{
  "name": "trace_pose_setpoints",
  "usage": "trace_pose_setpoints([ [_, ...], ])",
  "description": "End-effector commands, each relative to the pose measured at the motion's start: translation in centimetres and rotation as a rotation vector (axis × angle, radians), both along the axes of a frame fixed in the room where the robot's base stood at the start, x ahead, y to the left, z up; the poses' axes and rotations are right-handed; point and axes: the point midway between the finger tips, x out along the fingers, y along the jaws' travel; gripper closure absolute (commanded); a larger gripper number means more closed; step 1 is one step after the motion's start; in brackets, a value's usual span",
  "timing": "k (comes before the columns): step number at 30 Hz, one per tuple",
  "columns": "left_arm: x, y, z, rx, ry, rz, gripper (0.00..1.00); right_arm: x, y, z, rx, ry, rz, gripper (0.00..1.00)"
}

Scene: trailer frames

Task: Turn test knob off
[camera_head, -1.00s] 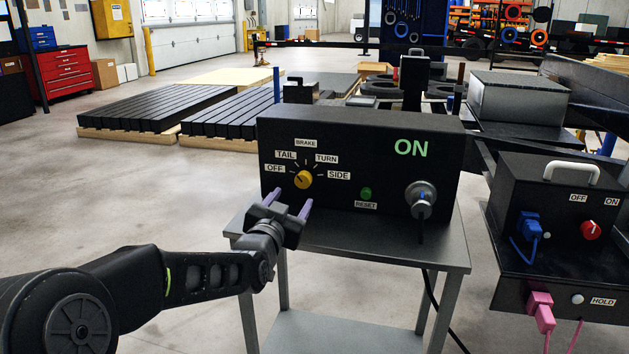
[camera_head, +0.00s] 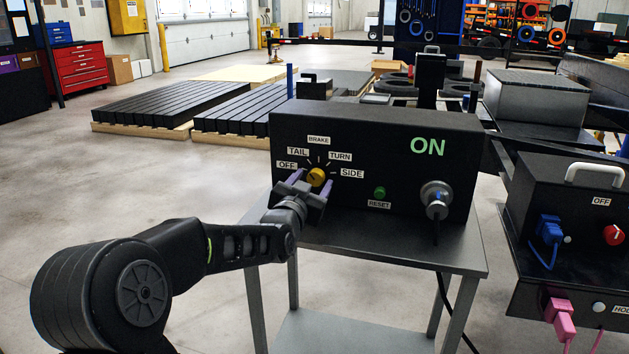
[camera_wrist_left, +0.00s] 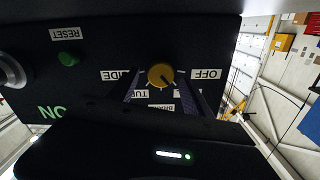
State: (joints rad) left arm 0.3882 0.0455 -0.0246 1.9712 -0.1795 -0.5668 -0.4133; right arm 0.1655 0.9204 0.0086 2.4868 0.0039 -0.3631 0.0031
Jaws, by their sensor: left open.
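The yellow test knob (camera_head: 316,177) is on the front of a black control box (camera_head: 375,135), ringed by OFF, TAIL, BRAKE, TURN and SIDE labels. The wrist view shows the knob (camera_wrist_left: 160,76) upside down, its dark mark seeming to point between OFF and TAIL, though it is small. My left gripper (camera_head: 311,181) is open, its purple fingers just in front of the knob, one to each side. In the wrist view the fingers of the left gripper (camera_wrist_left: 166,88) straddle the knob's area; contact cannot be told. My right gripper is not in view.
The box stands on a grey metal table (camera_head: 410,255). A green RESET button (camera_head: 380,193) and a plugged-in connector (camera_head: 436,197) are right of the knob. A second black box (camera_head: 585,195) with blue and pink plugs stands further right.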

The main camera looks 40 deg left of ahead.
Motion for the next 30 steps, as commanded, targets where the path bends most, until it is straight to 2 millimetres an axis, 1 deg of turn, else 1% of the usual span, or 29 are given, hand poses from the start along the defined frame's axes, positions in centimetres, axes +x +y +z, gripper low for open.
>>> trace_pose_setpoints([
  [1, 0.7, 0.3, -0.1, 0.000, 0.000, 0.000, 0.42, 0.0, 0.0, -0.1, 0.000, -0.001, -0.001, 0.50],
  [3, 1.4, 0.5, -0.1, 0.000, 0.001, 0.000, 0.42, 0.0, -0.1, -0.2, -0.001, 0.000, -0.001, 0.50],
  [6, 2.0, 0.7, 0.0, -0.001, 0.001, 0.000, 0.42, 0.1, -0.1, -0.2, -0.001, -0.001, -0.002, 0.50],
  [14, 2.1, 0.8, 0.0, -0.001, 0.001, 0.000, 0.42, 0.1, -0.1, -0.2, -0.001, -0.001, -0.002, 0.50],
  [17, 2.1, 0.7, 0.0, -0.001, 0.001, 0.000, 0.48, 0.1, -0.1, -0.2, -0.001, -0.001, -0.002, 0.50],
  [30, 2.1, 0.7, 0.0, -0.001, 0.001, 0.000, 0.84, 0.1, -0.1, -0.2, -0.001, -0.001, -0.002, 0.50],
])
